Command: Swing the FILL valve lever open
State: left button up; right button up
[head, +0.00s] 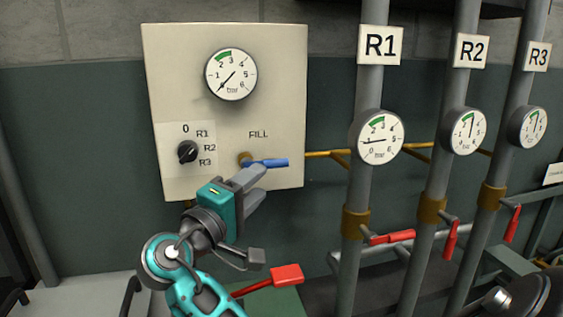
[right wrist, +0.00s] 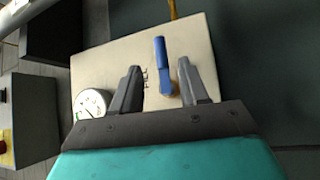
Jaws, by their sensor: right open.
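The FILL valve lever (head: 268,163) is a blue handle on a brass pivot (head: 245,159), on the lower right of the cream panel (head: 283,100). It lies about level, pointing right from the pivot under the word FILL. My right gripper (head: 266,182) is open and empty just below and in front of the lever. In the right wrist view the blue lever (right wrist: 161,62) appears in the gap between the two grey fingers (right wrist: 159,82), with space on both sides. I cannot tell how far the fingertips are from it in depth. My left gripper is not in view.
The panel holds a round gauge (head: 231,75) and a black selector knob (head: 187,152). Grey pipes R1 (head: 369,95), R2 (head: 459,95) and R3 (head: 528,90) stand at the right, with gauges and red levers (head: 392,237). A red handle (head: 286,274) is below my gripper.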

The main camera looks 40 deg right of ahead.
aim_at(278, 166)
jog(key=x, duration=0.9)
jog(key=shift+d, duration=0.25)
jog(key=shift+c, duration=0.2)
grip_shut()
